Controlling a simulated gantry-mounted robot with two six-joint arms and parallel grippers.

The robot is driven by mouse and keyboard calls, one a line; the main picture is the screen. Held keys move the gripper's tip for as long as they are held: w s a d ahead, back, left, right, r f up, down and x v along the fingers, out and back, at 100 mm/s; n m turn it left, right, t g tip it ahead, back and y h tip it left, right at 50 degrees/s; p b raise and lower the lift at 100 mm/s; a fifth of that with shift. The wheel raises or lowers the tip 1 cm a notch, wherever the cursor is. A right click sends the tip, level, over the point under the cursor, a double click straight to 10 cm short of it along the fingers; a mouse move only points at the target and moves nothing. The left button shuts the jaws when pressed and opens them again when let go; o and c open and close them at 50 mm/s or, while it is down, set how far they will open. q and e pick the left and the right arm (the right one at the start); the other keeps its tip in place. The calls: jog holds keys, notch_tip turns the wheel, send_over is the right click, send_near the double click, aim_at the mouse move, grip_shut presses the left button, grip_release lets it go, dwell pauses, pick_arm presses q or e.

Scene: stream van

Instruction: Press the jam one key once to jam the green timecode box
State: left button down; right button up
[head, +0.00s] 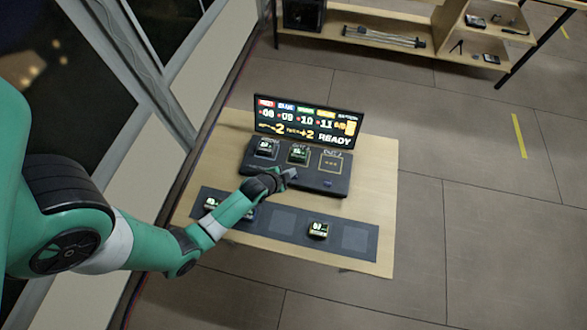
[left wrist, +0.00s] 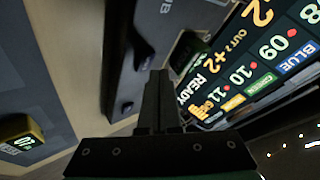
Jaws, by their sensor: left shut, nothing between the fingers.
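My left gripper (head: 291,175) is shut and empty, its fingertips over the front part of the dark console (head: 312,178). The shut fingers also show in the left wrist view (left wrist: 158,92). A box with a green-lit face (head: 298,154) sits in the console's middle bay, just beyond the gripper. A small raised key (head: 328,183) shows at the console's front right; I cannot read its label. A small key-like bump (left wrist: 127,107) shows on the console in the left wrist view. The gripper hides part of the console front, and contact cannot be told.
Another box (head: 265,149) sits in the left bay; the right bay (head: 331,162) is empty. A screen (head: 308,120) behind reads READY. A dark mat (head: 357,238) in front holds a yellow-edged box (head: 318,230) and others at left, partly behind my arm. The table's right side (head: 380,190) is clear.

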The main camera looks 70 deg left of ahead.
pick_arm(q)
jog(key=shift+f, duration=0.35)
jog(key=shift+f+b, duration=0.4)
jog(key=shift+b, duration=0.05)
dwell(0.4)
jog(key=shift+r+p, duration=0.8)
jog(key=shift+p, duration=0.05)
notch_tip(320, 180, up, 5)
jog(key=p, duration=0.5)
jog(key=shift+r, duration=0.1)
dwell(0.8)
